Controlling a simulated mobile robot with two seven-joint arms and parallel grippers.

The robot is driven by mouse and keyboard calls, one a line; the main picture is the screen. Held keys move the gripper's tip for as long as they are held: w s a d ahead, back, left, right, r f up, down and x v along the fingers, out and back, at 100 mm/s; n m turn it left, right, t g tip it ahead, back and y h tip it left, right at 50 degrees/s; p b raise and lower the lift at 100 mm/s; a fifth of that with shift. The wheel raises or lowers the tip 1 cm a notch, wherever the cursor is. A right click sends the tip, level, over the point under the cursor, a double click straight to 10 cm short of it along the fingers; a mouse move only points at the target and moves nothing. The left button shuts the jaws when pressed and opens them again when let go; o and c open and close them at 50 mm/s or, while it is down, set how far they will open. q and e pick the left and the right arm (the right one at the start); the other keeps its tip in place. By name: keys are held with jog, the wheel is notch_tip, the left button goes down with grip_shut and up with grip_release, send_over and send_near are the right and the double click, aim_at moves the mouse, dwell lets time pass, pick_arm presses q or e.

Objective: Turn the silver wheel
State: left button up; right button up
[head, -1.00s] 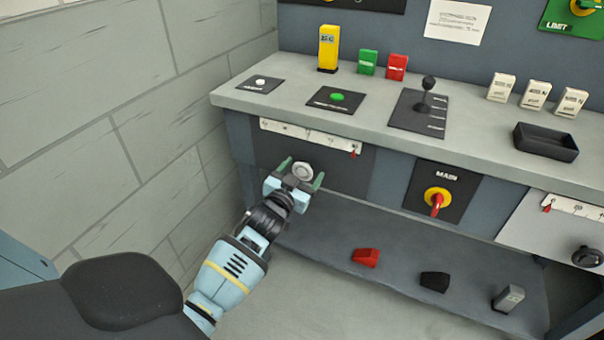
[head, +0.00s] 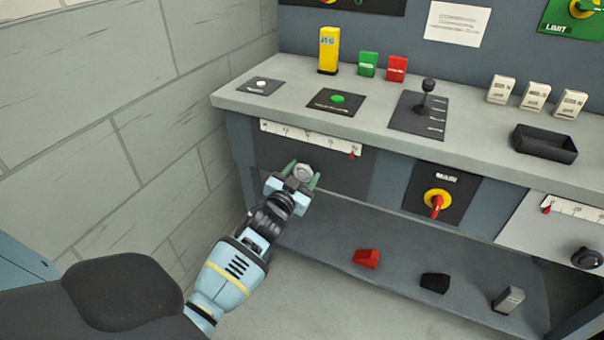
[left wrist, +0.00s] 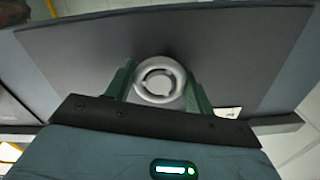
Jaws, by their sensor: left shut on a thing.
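The silver wheel (head: 304,172) is a small round knob on a dark panel on the bench front, below a white scale strip (head: 310,138) with a red pointer near its right end. My left gripper (head: 302,176) is at the wheel, with one green finger on each side of it. In the left wrist view the wheel (left wrist: 160,80) shows as a ring with a round hub, and the fingers (left wrist: 158,92) are shut on its sides. The gripper hides the wheel's lower part in the head view. My right gripper is not in view.
To the right are a red-and-yellow MAIN switch (head: 437,203) and a black knob (head: 587,258) under another scale. The bench top (head: 380,150) overhangs above. A lower shelf (head: 330,235) holds red, black and grey pieces. A block wall (head: 120,130) stands close on the left.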

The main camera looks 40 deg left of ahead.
pick_arm(q)
jog(key=m, duration=0.3)
jog(key=shift+p, duration=0.3)
jog(key=m, duration=0.8)
jog(key=shift+m, duration=0.3)
jog(key=m, duration=0.4)
jog(key=shift+m, duration=0.4)
jog(key=o, duration=1)
jog(key=shift+c, duration=0.2)
jog(key=shift+s, duration=0.1)
